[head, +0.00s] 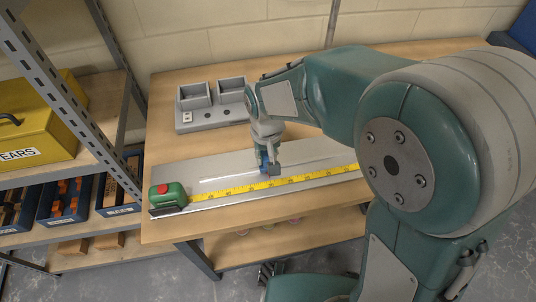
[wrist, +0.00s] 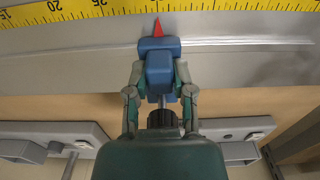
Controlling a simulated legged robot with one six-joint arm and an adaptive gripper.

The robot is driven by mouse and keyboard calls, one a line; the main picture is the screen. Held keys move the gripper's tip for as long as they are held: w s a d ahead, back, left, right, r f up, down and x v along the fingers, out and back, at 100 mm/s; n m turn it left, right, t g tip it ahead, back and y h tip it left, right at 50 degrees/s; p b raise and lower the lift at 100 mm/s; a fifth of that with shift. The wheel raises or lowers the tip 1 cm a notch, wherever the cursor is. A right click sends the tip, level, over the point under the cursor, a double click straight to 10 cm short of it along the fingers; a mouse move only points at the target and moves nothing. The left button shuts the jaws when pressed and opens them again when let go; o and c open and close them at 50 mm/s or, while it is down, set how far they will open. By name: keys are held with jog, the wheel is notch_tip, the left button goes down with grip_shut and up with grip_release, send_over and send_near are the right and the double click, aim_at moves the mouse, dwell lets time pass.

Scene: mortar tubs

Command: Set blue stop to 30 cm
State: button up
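The blue stop (head: 264,161) sits on the grey metal rail (head: 215,168) behind the yellow tape (head: 260,185). In the wrist view the blue stop (wrist: 158,68) has a red pointer (wrist: 157,27) whose tip is just short of the tape (wrist: 85,9). The numbers 25 and 20 show left of the pointer; the value right at its tip is not legible. My gripper (wrist: 159,78) has one finger against each side of the stop and appears shut on it; it also shows in the head view (head: 270,160). A green tape case (head: 168,195) lies at the rail's left end.
A grey holder (head: 210,105) with two open boxes stands behind the rail. A shelf with a yellow toolbox (head: 35,120) and blue bins (head: 62,203) is left of the wooden bench (head: 163,150). My arm hides the bench's right part.

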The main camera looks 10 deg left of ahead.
aim_at(267, 155)
jog(key=o, duration=0.4)
jog(key=shift+s+f, duration=0.1)
jog(key=shift+c, duration=0.2)
notch_tip(267, 155, up, 12)
dwell(0.5)
jog(key=s+d+r+m+t, duration=0.2)
jog(key=s+d, duration=0.3)
jog(key=d, duration=0.6)
jog(key=s+d+r+m+t, duration=0.2)
jog(key=s+d, duration=0.4)
jog(key=d, duration=0.6)
jog(key=shift+s+r+m+t, duration=0.15)
jog(key=shift+r+m+t, duration=0.15)
jog(key=shift+t, duration=0.5)
